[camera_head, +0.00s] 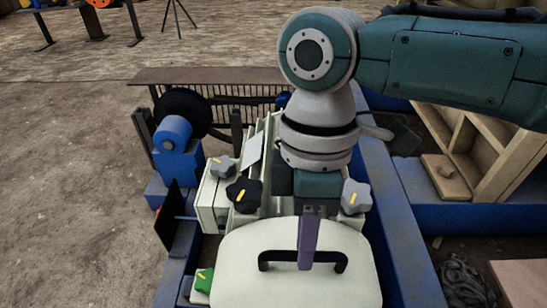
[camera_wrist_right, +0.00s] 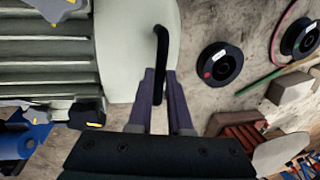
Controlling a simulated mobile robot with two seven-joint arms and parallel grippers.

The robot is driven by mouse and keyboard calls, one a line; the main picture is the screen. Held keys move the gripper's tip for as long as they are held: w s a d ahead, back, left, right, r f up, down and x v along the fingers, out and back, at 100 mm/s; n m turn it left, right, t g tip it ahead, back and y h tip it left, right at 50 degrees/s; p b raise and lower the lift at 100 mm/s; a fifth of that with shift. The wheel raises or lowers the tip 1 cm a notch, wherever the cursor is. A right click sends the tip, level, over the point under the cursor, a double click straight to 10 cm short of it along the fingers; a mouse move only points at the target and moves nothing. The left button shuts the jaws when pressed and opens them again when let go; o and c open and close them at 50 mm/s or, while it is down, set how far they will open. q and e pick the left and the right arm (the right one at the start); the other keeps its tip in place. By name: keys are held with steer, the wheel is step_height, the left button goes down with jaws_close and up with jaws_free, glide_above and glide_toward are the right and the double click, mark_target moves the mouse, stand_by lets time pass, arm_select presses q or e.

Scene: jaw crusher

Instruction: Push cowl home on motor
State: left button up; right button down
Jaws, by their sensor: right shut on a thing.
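The cowl (camera_head: 240,270) is a cream rounded cover with a black bar handle (camera_head: 270,262), low in the middle of the head view. My right gripper (camera_head: 306,262) reaches down with purple fingers and is shut on the handle. In the right wrist view the gripper (camera_wrist_right: 160,75) has its fingertips at the handle (camera_wrist_right: 162,45), in front of the cowl (camera_wrist_right: 120,60). The motor is a cream finned body (camera_wrist_right: 45,60) bordering the cowl's edge; in the head view my right arm hides much of it. I cannot tell whether a gap separates them. My left gripper is not in view.
A black knob (camera_head: 243,194) and two grey knobs (camera_head: 222,166) (camera_head: 356,196) stand near the cowl's far edge. A green knob (camera_head: 204,281) is at its left. A blue frame (camera_head: 400,245) runs along the right. Black spools (camera_wrist_right: 221,63) lie on the ground.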

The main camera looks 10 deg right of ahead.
steer(key=shift+w, duration=0.1)
steer(key=c, duration=1.2)
jaws_free()
steer(key=o, duration=0.4)
steer(key=shift+w, duration=0.15)
steer(key=shift+c, duration=0.2)
steer(key=shift+r, duration=0.3)
step_height(320, 180, up, 9)
steer(key=w+p, duration=0.1)
steer(key=p, duration=0.4)
steer(key=shift+w+d, duration=0.3)
steer(key=shift+w, duration=0.1)
steer(key=shift+r, duration=0.1)
